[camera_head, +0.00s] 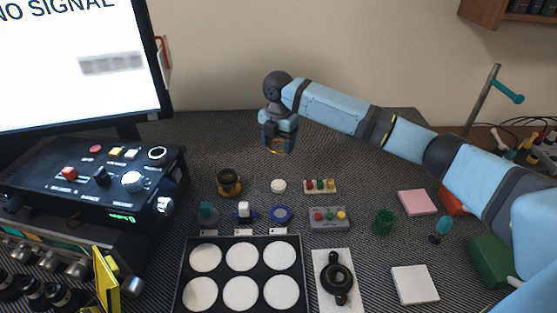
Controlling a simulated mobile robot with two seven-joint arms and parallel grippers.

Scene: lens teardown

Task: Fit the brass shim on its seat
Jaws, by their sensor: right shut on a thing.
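My right gripper (277,146) hangs over the dark mat toward the back, pointing down. It is shut on a thin brass-coloured ring, the brass shim (278,151), of which only the lower edge shows between and under the fingers. A short dark cylinder with brass-coloured parts (229,182) stands on the mat below and left of the gripper. I cannot tell for sure whether this is the seat. The shim is held in the air, apart from it. My left gripper is not in view.
A black tray with white round pads (242,262) lies in front. Behind it are a blue ring (282,213), a white disc (278,186) and button blocks (328,217). A control box (95,185) and a monitor (75,65) stand left. A green cup (383,222) stands right.

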